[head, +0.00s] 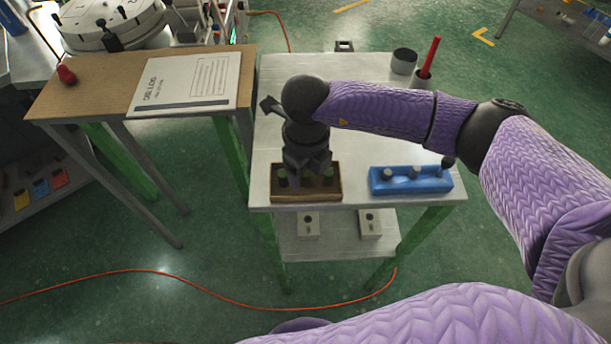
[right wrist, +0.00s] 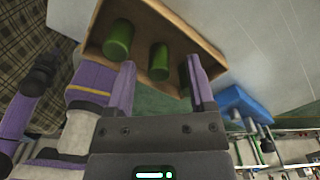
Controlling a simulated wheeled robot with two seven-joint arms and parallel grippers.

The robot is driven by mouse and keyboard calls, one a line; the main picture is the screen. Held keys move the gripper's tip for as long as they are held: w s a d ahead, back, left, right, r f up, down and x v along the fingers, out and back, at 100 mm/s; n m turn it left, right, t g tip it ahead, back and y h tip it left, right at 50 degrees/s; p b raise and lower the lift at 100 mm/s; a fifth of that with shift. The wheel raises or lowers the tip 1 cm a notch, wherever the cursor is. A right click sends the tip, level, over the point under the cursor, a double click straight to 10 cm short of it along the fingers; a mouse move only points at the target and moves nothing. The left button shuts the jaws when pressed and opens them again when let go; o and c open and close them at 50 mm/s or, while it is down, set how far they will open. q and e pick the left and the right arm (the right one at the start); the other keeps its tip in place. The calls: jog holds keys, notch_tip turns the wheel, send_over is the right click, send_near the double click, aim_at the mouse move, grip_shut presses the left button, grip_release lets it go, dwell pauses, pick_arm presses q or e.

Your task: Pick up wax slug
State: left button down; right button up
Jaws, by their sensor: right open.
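Green cylindrical wax slugs stand in a brown open tray (head: 306,197) at the front left of the metal table. In the right wrist view the tray (right wrist: 172,18) holds a left slug (right wrist: 118,40), a middle slug (right wrist: 159,62) and a third partly hidden behind a finger. My right gripper (head: 305,178) points down over the tray. In the right wrist view its open purple fingers (right wrist: 161,72) have the middle slug between them in the picture. I cannot tell how deep the fingers reach around it. My left gripper is not in view.
A dark cup (head: 404,61) and a holder with a red stick (head: 430,57) stand at the back. The table (head: 370,125) middle is clear. A brown-topped table (head: 95,82) adjoins at left.

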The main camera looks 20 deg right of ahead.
jog(key=shift+f, duration=0.75)
jog(key=shift+c, duration=0.3)
grip_shut()
